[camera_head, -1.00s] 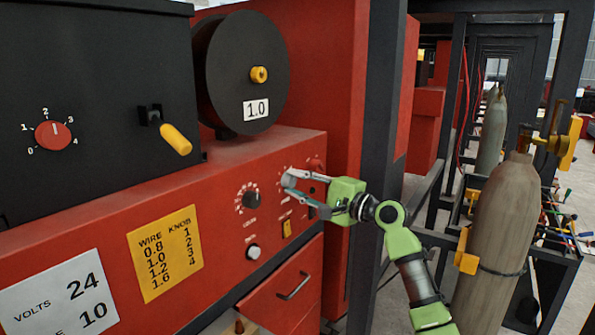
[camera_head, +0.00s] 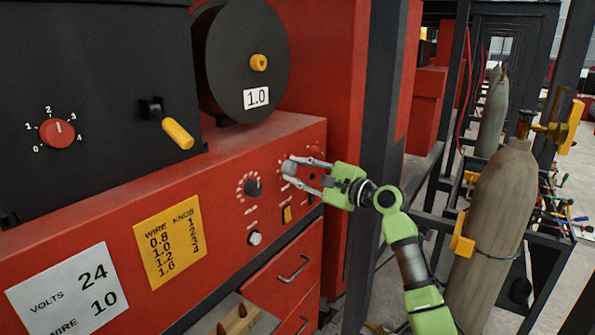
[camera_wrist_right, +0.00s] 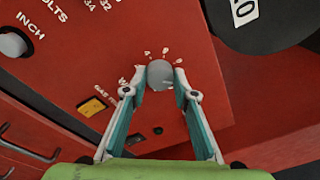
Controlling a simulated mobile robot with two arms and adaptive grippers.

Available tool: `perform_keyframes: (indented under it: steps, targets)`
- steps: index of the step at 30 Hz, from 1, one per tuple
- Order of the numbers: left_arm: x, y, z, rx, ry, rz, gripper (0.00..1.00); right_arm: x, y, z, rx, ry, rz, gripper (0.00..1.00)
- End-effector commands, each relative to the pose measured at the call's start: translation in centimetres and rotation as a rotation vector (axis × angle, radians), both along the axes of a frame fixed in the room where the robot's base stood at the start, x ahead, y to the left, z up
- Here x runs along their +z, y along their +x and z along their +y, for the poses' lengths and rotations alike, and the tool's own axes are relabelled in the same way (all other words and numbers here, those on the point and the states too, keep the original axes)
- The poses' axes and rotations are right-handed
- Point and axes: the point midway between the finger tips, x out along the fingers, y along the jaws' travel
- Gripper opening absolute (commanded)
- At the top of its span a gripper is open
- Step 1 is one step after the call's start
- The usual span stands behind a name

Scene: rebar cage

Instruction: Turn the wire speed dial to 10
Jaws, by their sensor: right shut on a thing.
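The wire speed dial is a round grey knob (camera_head: 289,167) at the right end of the red welder panel, with white marks around it. In the right wrist view the knob (camera_wrist_right: 160,73) sits between both fingertips, with a partly hidden "W" label beside it. My right gripper (camera_head: 292,174) is shut on the knob; it also shows in the right wrist view (camera_wrist_right: 160,80). The dial's pointer and most of its numbers are hidden or too small to read. A white card (camera_head: 68,296) reads "VOLTS 24" and "WIRE 10". My left gripper is not in view.
A black volts dial (camera_head: 252,188), a grey inch button (camera_head: 255,238) and a yellow switch (camera_head: 287,214) are close left of and below my gripper. A dark upright post (camera_head: 382,130) stands just right of it. Gas cylinders (camera_head: 496,230) stand farther right.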

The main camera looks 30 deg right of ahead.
Motion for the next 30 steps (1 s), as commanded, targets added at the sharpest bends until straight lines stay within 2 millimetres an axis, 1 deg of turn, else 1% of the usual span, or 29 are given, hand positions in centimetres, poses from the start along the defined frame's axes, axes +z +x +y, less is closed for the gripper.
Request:
perform_keyframes:
  steps: [1,5,6,7,8,17,20,23,26,30]
  targets:
    - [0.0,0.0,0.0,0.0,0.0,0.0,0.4,0.2,0.0,-0.2,-0.004,0.001,-0.006,0.05]
    - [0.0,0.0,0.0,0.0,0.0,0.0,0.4,0.2,0.0,-0.1,-0.003,0.0,-0.005,0.05]
    - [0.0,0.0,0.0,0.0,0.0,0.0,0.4,0.2,0.0,-0.1,-0.003,0.0,-0.005,0.31]
    - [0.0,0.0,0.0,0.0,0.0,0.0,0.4,0.2,0.0,-0.1,-0.003,0.0,-0.005,0.39]
    - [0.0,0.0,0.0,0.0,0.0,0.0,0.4,0.2,0.0,-0.1,-0.003,-0.001,-0.005,0.43]
    - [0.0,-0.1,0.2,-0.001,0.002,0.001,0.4,0.0,0.0,0.0,-0.001,-0.002,-0.001,0.43]
    - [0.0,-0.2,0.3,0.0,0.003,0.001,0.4,0.0,-0.3,-0.2,-0.001,-0.002,0.0,0.43]
    - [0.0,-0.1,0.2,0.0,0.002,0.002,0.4,-0.1,-1.4,-0.5,-0.002,-0.003,0.0,0.43]
    - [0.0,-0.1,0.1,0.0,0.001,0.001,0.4,-0.1,-3.0,-1.0,-0.002,-0.004,0.0,0.43]
    - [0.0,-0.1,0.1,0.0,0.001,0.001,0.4,-0.2,-5.8,-1.9,-0.003,-0.004,0.001,0.43]
